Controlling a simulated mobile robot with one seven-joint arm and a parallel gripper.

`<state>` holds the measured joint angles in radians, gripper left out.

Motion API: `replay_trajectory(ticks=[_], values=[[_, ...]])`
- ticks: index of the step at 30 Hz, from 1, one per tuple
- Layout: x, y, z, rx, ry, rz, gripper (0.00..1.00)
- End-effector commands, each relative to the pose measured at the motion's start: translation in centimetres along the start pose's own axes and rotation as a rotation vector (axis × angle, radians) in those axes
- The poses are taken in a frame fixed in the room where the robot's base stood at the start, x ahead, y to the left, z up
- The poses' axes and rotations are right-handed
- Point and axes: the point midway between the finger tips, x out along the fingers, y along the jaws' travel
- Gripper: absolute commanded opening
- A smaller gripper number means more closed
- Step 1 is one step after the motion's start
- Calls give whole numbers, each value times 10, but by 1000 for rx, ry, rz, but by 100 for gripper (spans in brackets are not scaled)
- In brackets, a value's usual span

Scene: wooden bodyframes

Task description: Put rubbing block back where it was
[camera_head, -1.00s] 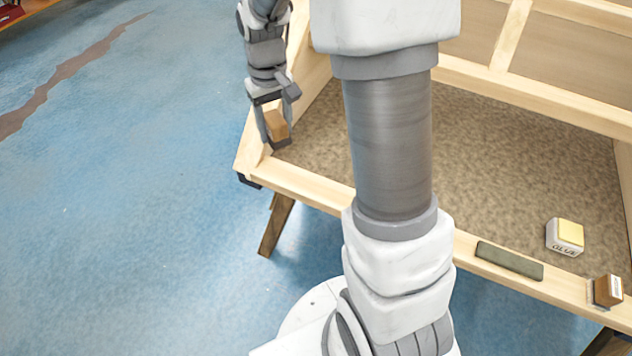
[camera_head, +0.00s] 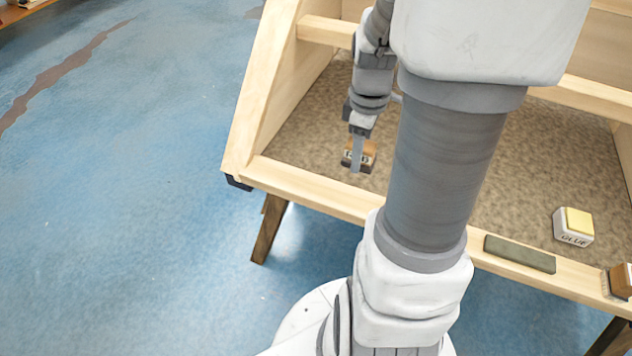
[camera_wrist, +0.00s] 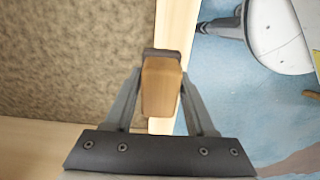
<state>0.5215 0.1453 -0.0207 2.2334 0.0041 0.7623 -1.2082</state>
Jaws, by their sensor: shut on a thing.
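A small wooden block (camera_head: 367,147), which looks like the rubbing block, is held in my gripper (camera_head: 357,162). In the head view it has a dark lower part and is partly covered by a finger. It appears over the brown speckled panel (camera_head: 310,136), near the frame's left front corner; I cannot tell how high above it. In the wrist view my gripper (camera_wrist: 162,60) has a finger on each side of the block (camera_wrist: 160,88), with a wooden rail (camera_wrist: 175,25) below and behind it.
A yellow-topped glue box (camera_head: 573,227) stands on the panel at the right. A flat grey-green block (camera_head: 520,253) lies on the front rail (camera_head: 310,190). Another wooden block (camera_head: 622,279) is cut off at the right edge. The panel's left part is clear.

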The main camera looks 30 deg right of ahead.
Motion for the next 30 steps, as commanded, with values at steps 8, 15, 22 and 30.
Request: replay_trajectory(ticks=[8, 15, 22, 30], values=[[43, -17, -62, -5, 0, -1, 4], [55, -23, -86, 0, 0, 0, 4], [82, -24, -86, 1, -1, -2, 4], [94, -24, -86, 1, 0, 0, 4]])
